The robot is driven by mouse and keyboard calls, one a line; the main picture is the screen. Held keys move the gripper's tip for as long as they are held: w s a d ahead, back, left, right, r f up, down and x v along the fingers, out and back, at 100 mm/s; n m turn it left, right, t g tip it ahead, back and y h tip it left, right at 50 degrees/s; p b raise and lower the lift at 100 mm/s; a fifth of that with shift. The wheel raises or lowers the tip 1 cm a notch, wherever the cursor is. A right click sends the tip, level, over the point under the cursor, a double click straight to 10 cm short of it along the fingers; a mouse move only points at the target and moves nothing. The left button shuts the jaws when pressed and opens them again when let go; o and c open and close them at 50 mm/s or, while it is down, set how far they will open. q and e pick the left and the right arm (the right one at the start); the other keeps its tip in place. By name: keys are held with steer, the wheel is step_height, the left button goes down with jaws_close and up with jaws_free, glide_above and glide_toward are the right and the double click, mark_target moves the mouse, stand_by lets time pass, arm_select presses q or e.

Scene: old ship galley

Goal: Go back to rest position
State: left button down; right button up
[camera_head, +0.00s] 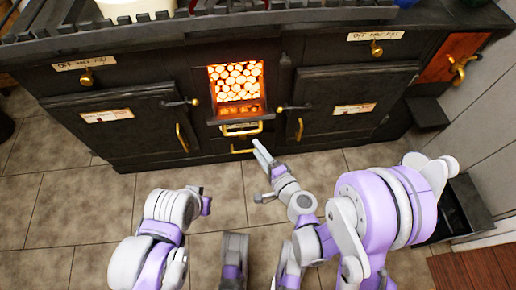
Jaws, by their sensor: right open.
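My right gripper (259,172) is over the tiled floor in front of the stove, near the middle of the view. Its two fingers are spread apart, with nothing between them. One fingertip points up toward the stove's glowing firebox (237,82), just short of the lower brass handle in the picture. My right arm comes in from the lower right. My left arm's purple and white links show at the lower left, bent over the floor. I cannot make out the left gripper's jaws.
The black stove (150,58) spans the back, with a left oven door (125,125), a right oven door (345,108) and brass handles sticking out. A dark open box (462,205) stands on the floor at the right by the pale wall. Tiled floor (60,215) is clear at the left.

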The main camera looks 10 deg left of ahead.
stand_by(0.3)
steer(key=s+d+r+n+g+h, duration=0.35)
steer(key=s+d+n+h, duration=0.2)
steer(key=s+d, duration=0.55)
steer(key=s+d+r+n+g+h, duration=0.2)
steer(key=s+d+n+g+h, duration=0.5)
steer(key=d, duration=0.6)
arm_select(q)
step_height(320, 180, up, 27)
steer(key=w+t+p, duration=0.1)
steer(key=p, duration=2.2)
steer(key=shift+f, duration=0.2)
arm_select(e)
step_height(320, 180, up, 26)
steer(key=m+t+y, duration=0.1)
steer(key=t+y, duration=0.1)
steer(key=t, duration=0.1)
steer(key=shift+w+a+f, duration=0.2)
steer(key=shift+a, duration=0.05)
arm_select(q)
steer(key=shift+s, duration=0.1)
arm_select(e)
steer(key=shift+s+m+t+y, duration=0.15)
steer(key=shift+m+t+y, duration=0.1)
